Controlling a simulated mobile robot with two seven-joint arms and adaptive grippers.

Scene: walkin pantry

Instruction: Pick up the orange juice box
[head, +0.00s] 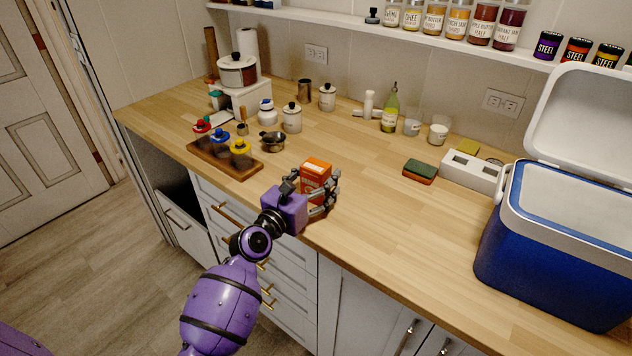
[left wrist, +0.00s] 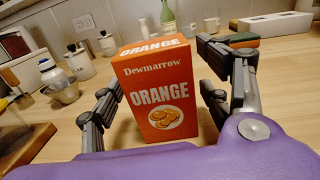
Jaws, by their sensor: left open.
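The orange juice box (head: 317,173) stands upright on the wooden counter near its front edge. In the left wrist view the box (left wrist: 160,95) faces me with "Dewmarrow ORANGE" on its front. My left gripper (head: 312,186) is open, with its fingers on either side of the box. In the left wrist view gaps show between the box and the fingers of the left gripper (left wrist: 165,95), wider on the right. The lower part of the box is partly hidden behind the purple gripper body. My right gripper is not in view.
A blue cooler (head: 555,240) with a raised white lid stands at the right. A wooden tray (head: 240,170) with several colored-lid jars and a small metal pot (head: 273,142) lie to the left. Sponges (head: 420,171) lie behind. The counter between box and cooler is clear.

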